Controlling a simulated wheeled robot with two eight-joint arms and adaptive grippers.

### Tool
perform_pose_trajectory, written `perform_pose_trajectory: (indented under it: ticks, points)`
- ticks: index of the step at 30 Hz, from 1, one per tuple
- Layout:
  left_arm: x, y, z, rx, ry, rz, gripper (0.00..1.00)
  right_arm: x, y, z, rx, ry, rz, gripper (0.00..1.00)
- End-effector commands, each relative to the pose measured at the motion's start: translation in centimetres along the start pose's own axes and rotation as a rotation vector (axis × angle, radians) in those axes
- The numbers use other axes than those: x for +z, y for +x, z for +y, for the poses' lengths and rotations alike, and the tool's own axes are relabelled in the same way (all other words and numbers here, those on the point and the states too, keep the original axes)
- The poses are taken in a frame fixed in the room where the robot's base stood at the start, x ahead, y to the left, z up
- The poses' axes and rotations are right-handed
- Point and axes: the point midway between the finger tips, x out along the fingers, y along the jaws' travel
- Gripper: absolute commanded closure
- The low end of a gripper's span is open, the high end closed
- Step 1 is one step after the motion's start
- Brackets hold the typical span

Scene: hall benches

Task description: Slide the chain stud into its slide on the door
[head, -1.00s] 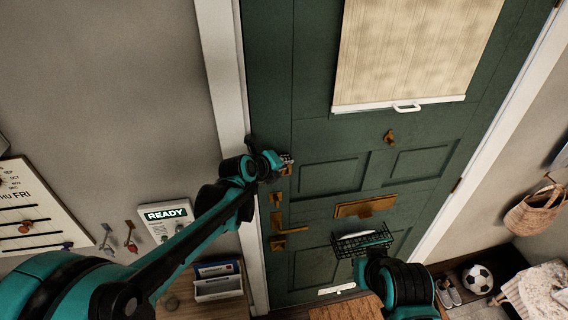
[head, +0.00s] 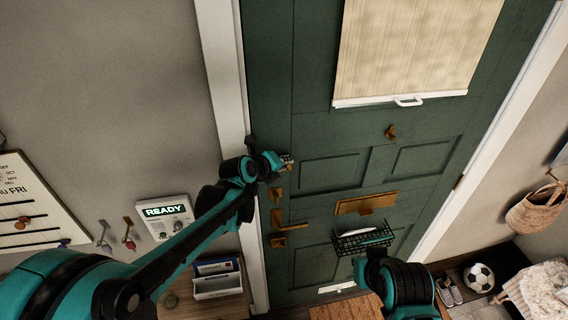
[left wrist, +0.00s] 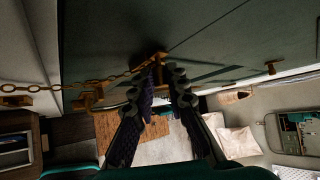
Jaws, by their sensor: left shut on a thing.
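My left gripper (head: 288,160) is at the latch side of the green door (head: 330,172), close to its face. In the left wrist view its two fingers (left wrist: 160,78) are closed together at the end of a brass chain (left wrist: 72,87). The stud at the chain's end is mostly hidden between the fingertips. The chain runs left, sagging slightly, to a brass mount (left wrist: 16,101) on the frame side. A brass fitting (left wrist: 151,58), apparently the slide, shows right at the fingertips; I cannot tell whether the stud is inside it. My right arm is at lower right, its fingertips unclear.
Below my left gripper are a brass lever handle (head: 290,227) and other brass locks. A brass letter plate (head: 366,203) and a black wire basket (head: 362,241) are on the door near my right arm. A panel reading READY (head: 166,216) is on the left wall.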

Motion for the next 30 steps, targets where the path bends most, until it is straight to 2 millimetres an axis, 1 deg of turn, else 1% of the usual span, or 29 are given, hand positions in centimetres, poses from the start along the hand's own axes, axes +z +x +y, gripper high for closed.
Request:
perform_pose_trajectory:
  ticks: [30]
  points:
    - [-1.2,1.5,1.9,0.0,0.0,0.0,1.0,1.3,1.8,0.0,0.0,0.0,0.0,1.0]
